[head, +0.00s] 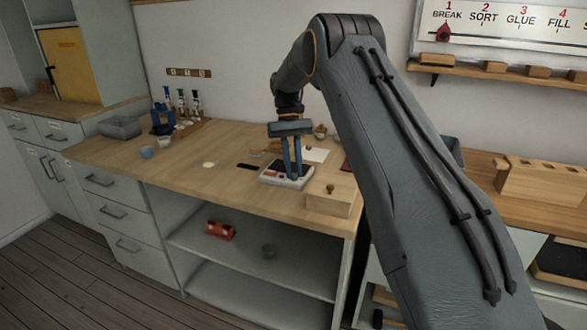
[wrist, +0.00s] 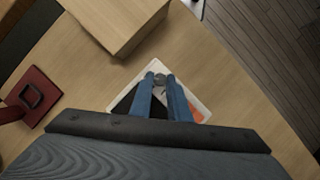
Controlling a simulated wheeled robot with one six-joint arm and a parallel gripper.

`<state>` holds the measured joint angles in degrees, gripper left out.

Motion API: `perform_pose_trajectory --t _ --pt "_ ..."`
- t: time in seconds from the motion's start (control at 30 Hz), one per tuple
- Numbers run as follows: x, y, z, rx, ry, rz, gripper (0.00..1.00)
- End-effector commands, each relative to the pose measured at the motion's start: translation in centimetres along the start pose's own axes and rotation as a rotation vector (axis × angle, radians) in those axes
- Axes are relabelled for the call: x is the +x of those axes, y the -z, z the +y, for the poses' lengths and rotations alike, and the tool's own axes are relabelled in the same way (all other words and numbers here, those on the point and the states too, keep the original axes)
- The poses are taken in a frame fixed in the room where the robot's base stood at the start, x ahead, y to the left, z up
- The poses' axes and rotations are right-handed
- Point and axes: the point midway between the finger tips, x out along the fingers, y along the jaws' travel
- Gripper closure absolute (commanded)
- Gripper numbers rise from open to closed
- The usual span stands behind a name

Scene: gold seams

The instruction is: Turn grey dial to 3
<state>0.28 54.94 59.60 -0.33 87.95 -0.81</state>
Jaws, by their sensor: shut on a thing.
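The grey dial (wrist: 161,79) shows in the wrist view between the tips of my blue fingers. It sits on a small white-cased device (head: 273,178) that lies on the wooden worktop. My gripper (wrist: 160,80) points down at the device and is shut on the dial. In the head view my gripper (head: 294,177) stands over the device, and its fingers hide the dial there. The dial's numbers and pointer cannot be read in either view. Dark and orange-red parts of the device's face show beside the fingers in the wrist view.
A light wooden box (head: 330,197) stands close to the right of the device; it also shows in the wrist view (wrist: 117,22). A dark red object (wrist: 32,97) lies at the left there. Bottles (head: 183,103) and a grey bin (head: 119,127) stand at the worktop's far left.

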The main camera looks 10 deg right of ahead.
Motion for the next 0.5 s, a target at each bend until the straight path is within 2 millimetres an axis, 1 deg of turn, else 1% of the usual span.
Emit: perform_pose_trajectory --t 0.27,0.3,0.37,0.4,0.5 --pt "-0.12 0.01 0.02 0.001 0.0 0.002 1.0" --pt "-0.12 0.01 0.02 0.001 0.0 0.002 0.77" --pt "-0.11 0.01 0.01 0.001 0.0 0.002 0.67" --pt "-0.09 0.01 0.01 0.0 0.0 0.002 0.65" --pt "-0.06 0.0 0.0 0.0 0.0 0.001 0.65"
